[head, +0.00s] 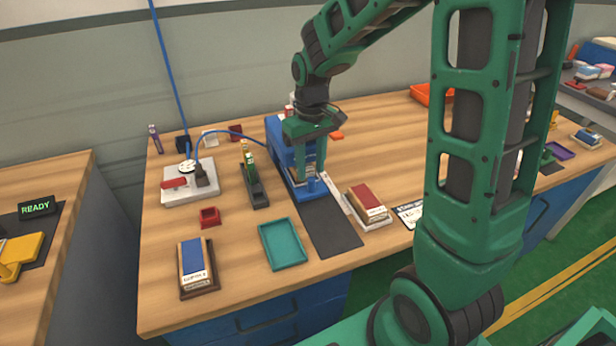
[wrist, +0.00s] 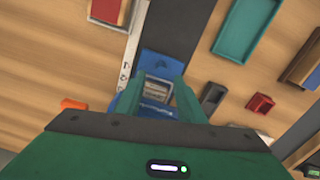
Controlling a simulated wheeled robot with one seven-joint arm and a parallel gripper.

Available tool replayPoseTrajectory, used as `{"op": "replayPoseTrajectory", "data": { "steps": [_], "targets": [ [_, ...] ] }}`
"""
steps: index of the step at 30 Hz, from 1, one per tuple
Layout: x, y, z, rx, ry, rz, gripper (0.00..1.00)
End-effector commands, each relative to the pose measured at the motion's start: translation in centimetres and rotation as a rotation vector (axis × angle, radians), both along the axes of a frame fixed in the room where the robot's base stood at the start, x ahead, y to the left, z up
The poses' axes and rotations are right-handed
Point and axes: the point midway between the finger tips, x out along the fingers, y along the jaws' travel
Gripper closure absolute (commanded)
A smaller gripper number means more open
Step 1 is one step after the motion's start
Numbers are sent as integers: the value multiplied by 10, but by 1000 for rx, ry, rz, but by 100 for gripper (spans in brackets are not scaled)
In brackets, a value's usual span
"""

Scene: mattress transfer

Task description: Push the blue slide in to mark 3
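The blue device (head: 284,150) stands on the wooden bench, and its blue slide (head: 313,190) sits at its front end. The blue slide also shows in the wrist view (wrist: 162,62), beyond my fingers. A pale scale strip (head: 335,192) runs along its right side in the head view and shows in the wrist view (wrist: 131,50); its mark numbers are too small to read. My gripper (head: 311,174) points down over the front of the device. Its green fingers stand apart, with part of the device visible between them. Contact with the slide cannot be told.
A dark mat (head: 332,228) lies in front of the device. A teal tray (head: 283,244) and a small red box (head: 210,217) lie to its left. A block with a red top (head: 367,203) stands close on the right. A dark narrow holder (head: 254,188) is left of the device.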

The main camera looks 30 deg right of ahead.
Motion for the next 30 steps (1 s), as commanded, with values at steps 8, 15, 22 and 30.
{"op": "replayPoseTrajectory", "data": {
  "steps": [8, 15, 22, 30],
  "targets": [
    [1, 0, 46, 0, -3, 0, 64],
    [1, 0, 60, 0, 0, 0, 64],
    [1, 0, 60, 0, 0, 0, 64],
    [-1, -1, 61, -1, 0, -4, 64]
  ]
}}
